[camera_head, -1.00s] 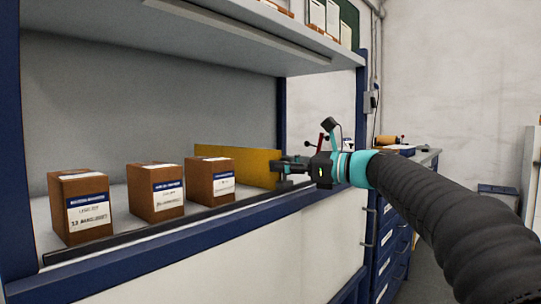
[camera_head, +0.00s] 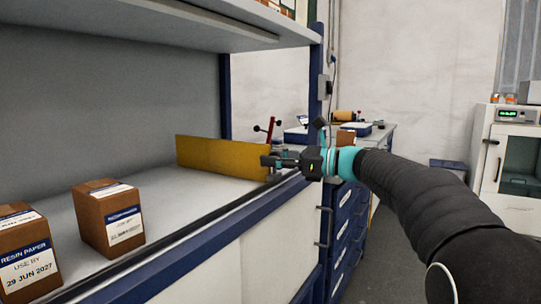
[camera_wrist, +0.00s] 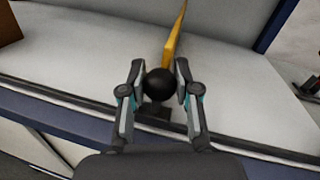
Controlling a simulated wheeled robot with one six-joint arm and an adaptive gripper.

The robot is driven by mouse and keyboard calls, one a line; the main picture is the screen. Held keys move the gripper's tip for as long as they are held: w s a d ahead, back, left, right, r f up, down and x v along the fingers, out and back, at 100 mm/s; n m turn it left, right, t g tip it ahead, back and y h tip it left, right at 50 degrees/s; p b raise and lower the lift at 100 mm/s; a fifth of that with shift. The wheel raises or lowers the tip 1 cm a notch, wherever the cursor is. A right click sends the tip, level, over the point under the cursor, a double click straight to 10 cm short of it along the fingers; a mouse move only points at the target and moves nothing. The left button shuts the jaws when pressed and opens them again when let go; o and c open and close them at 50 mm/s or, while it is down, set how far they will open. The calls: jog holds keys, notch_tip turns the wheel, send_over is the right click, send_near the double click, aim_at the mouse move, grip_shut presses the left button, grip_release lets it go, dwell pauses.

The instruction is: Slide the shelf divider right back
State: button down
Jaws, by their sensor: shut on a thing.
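The shelf divider (camera_head: 215,157) is a flat yellow-orange panel standing upright on the grey shelf, running from the front edge toward the back. In the wrist view the divider (camera_wrist: 173,40) shows as a thin edge-on strip beyond the fingers. A round black knob (camera_wrist: 159,84) is at its front end. My gripper (camera_head: 272,161) is at the front end of the divider, near the right part of the shelf. In the wrist view my gripper (camera_wrist: 158,80) has its fingers on either side of the knob, shut on it. The knob is hard to make out in the head view.
Brown labelled boxes (camera_head: 107,218) stand on the shelf to the left, clear of the divider. A blue post (camera_head: 315,100) bounds the shelf at the front right. Bare shelf shows between the boxes and the divider. A dark rail (camera_head: 165,243) runs along the front edge.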

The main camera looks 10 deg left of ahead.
jog(key=shift+w+d+r, duration=0.15)
jog(key=shift+w, duration=0.05)
jog(key=c, duration=0.8)
grip_release()
jog(key=shift+w, duration=0.1)
jog(key=d, duration=0.4)
jog(key=s+d, duration=0.1)
jog(key=d, duration=0.3)
jog(key=s+d, duration=0.1)
jog(key=d, duration=0.2)
jog(key=shift+s+d, duration=0.25)
jog(key=shift+d, duration=0.15)
